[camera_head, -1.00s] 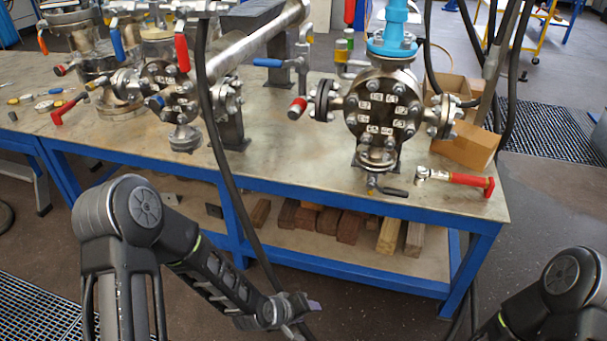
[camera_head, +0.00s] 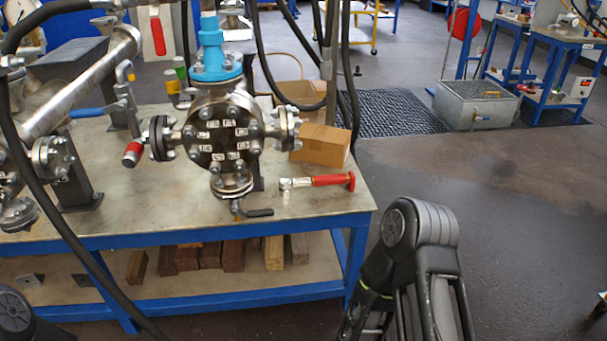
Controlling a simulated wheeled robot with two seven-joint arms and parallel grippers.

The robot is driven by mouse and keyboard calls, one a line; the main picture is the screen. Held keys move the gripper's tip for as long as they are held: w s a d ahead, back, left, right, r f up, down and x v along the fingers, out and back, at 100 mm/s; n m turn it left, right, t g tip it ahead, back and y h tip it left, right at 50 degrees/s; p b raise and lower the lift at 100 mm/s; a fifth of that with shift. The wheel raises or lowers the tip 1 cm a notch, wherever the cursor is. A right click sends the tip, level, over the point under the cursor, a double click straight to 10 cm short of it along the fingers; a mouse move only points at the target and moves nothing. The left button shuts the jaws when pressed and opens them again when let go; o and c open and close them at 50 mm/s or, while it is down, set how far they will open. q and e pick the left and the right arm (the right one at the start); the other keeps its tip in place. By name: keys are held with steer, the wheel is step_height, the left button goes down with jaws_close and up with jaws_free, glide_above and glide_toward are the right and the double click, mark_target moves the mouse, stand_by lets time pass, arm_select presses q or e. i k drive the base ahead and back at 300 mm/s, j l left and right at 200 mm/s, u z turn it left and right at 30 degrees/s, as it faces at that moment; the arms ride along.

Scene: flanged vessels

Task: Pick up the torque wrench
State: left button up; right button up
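The torque wrench (camera_head: 318,182) lies on the table top near its right front corner. It has a red handle, a silver head at its left end and a red piece at its right end. Nothing touches it. My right arm stands in front of the table's right end, below the wrench in the picture, and its gripper is out of the frame. Only a small part of my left arm shows at the lower left corner; its gripper is out of the frame.
A flanged vessel (camera_head: 222,135) with a blue top stands left of the wrench. A cardboard box (camera_head: 321,145) sits behind it. A black-handled valve (camera_head: 252,212) projects near the table's front edge. Black hoses (camera_head: 329,60) hang behind. Open floor (camera_head: 500,230) lies to the right.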

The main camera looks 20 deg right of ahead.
mark_target(286, 185)
steer(key=i+l+u, duration=0.4)
steer(key=l+u, duration=0.25)
steer(key=i+l+u, duration=0.1)
steer(key=l+u, duration=0.2)
steer(key=l, duration=0.2)
